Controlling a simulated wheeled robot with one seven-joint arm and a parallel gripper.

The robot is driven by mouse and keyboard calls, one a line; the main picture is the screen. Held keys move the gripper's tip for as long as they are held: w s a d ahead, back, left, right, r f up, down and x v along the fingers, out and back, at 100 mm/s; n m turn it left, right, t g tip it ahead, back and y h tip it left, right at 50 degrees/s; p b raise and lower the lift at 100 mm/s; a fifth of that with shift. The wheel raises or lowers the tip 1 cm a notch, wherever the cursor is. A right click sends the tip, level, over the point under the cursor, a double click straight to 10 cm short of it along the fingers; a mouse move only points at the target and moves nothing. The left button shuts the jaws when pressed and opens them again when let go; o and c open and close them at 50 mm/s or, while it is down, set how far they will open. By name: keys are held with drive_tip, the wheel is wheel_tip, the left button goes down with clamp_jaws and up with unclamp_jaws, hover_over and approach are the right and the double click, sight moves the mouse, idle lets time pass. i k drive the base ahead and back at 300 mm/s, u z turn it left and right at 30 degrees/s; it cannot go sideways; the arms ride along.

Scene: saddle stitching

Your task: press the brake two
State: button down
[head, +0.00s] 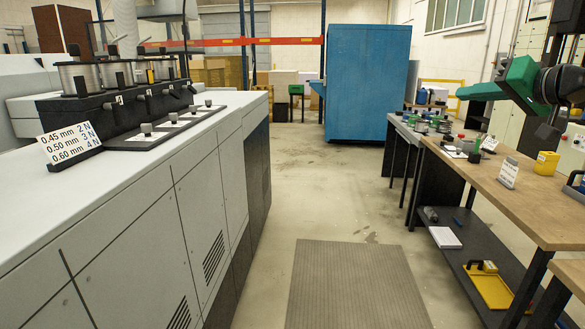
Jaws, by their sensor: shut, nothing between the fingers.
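The grey stitching machine (190,185) fills the left side. On its top stands a black unit (75,115) with several wire spools (85,76) and small pale number tags on its front, too small to read surely. In front of it a light plate (155,137) carries several small dark round knobs (147,129) in a row. I cannot tell which part is brake two. My green and black arm (515,78) reaches in at the right, over the workbench and well apart from the machine. I cannot make out my gripper's fingers.
A sign (69,145) pairs wire sizes with forces: 0.45 mm 2 N, 0.50 mm 3 N, 0.60 mm 4 N. A wooden workbench (535,205) with small items runs along the right. A blue cabinet (355,80) stands at the back. The aisle with a grey mat (355,285) is clear.

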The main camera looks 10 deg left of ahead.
sight(172, 93)
drive_tip(key=i, duration=3.55)
drive_tip(key=u, duration=2.45)
